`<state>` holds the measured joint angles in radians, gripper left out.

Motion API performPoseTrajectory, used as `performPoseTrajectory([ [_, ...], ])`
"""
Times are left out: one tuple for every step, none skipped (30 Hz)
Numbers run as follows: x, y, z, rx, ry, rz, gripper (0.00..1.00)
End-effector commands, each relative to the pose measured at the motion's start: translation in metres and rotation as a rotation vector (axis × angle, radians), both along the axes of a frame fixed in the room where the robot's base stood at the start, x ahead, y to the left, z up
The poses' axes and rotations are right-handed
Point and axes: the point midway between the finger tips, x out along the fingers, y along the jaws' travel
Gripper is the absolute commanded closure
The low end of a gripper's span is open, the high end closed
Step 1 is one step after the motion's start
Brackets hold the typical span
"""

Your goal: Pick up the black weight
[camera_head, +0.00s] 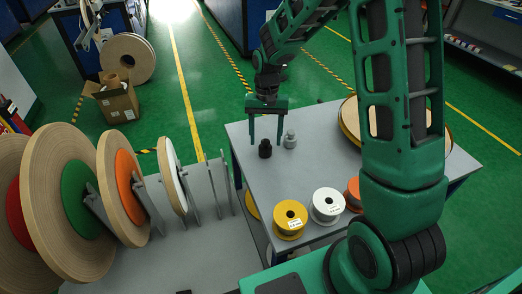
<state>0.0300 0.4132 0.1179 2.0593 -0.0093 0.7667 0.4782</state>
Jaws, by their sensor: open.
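The black weight (265,149) stands upright on the grey table (262,180), near its far left part. My gripper (266,142) points down over it with its two green fingers apart. In this view the weight shows between and just below the fingertips. I cannot tell the exact height of the fingertips above the table. A grey weight (290,140) stands just right of the black one, close to the right finger.
Yellow (290,218), white (327,205) and orange (353,194) spools stand along the table's front. A large round reel (350,119) lies at the right, partly behind my arm. Large tape reels (122,190) stand on a rack at the left.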

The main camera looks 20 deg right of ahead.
Motion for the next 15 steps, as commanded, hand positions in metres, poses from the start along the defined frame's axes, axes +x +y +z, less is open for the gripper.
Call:
performPoseTrajectory([
  [-0.001, 0.001, -0.009, 0.0, 0.004, 0.001, 0.41],
  [-0.001, 0.001, -0.013, 0.0, 0.003, 0.001, 0.41],
  [-0.002, 0.002, -0.018, 0.0, 0.004, 0.001, 0.41],
  [-0.002, 0.002, -0.022, 0.0, 0.003, 0.001, 0.41],
  [-0.002, 0.002, -0.025, 0.0, 0.002, 0.001, 0.41],
  [-0.002, 0.002, -0.028, 0.0, 0.002, 0.001, 0.41],
  [-0.003, 0.002, -0.031, 0.0, 0.002, 0.001, 0.41],
  [-0.003, 0.002, -0.032, 0.0, 0.001, 0.001, 0.41],
  [-0.003, 0.002, -0.034, 0.0, 0.001, 0.001, 0.41],
  [-0.003, 0.002, -0.034, 0.0, 0.0, 0.001, 0.41],
  [-0.003, 0.002, -0.035, 0.0, 0.0, 0.001, 0.41],
  [-0.003, 0.002, -0.035, 0.0, 0.0, 0.001, 0.41],
  [-0.003, 0.002, -0.035, 0.0, 0.0, 0.001, 0.41],
  [-0.003, 0.002, -0.034, 0.0, 0.0, 0.001, 0.41],
  [-0.003, 0.002, -0.034, 0.0, 0.0, 0.001, 0.41],
])
